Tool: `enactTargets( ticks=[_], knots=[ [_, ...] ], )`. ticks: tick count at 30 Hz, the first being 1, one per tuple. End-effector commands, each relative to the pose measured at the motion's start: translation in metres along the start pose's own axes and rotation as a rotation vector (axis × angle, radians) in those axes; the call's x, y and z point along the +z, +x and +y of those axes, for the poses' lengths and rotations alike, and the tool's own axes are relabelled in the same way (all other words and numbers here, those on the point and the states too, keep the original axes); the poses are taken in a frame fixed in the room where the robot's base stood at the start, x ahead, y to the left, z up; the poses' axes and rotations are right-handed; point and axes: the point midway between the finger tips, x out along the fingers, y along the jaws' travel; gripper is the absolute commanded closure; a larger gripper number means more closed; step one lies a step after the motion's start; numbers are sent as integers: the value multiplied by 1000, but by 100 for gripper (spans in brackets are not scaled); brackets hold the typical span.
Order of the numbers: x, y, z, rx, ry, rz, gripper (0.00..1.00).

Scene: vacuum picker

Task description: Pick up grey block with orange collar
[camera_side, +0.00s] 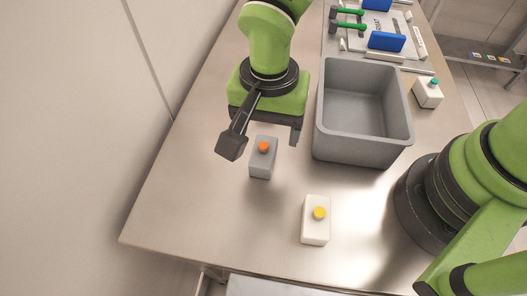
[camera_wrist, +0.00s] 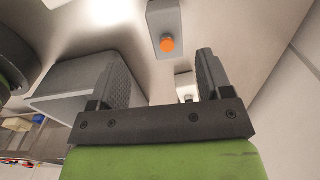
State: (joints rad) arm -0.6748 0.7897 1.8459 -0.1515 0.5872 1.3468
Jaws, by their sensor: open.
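The grey block with the orange collar (camera_side: 261,168) stands upright on the metal table, left of the grey bin. In the wrist view the grey block (camera_wrist: 163,15) shows at the top, partly cut off by the frame edge, with its orange collar (camera_wrist: 167,44) facing me. My gripper (camera_side: 264,142) is open and empty above the table, its fingers apart on either side of the block's far end in the side view. In the wrist view my gripper (camera_wrist: 164,62) shows both fingers spread, with the block beyond their tips.
A deep grey bin (camera_side: 322,130) stands close to the right. A white block with a yellow top (camera_side: 316,228) stands nearer the front, and one with a teal top (camera_side: 427,97) stands beyond the bin. Blue and green items lie at the back. The table's left side is clear.

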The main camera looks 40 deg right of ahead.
Motion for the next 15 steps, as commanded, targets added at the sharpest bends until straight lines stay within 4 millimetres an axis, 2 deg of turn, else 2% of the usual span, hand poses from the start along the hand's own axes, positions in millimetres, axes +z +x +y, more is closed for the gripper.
enactTargets(
  ticks=[3,8,15],
  knots=[
    [0,16,0,3,2,-1,28],
    [-1,27,-2,1,2,-1,28],
    [-4,60,-8,3,2,-2,28]
  ],
)
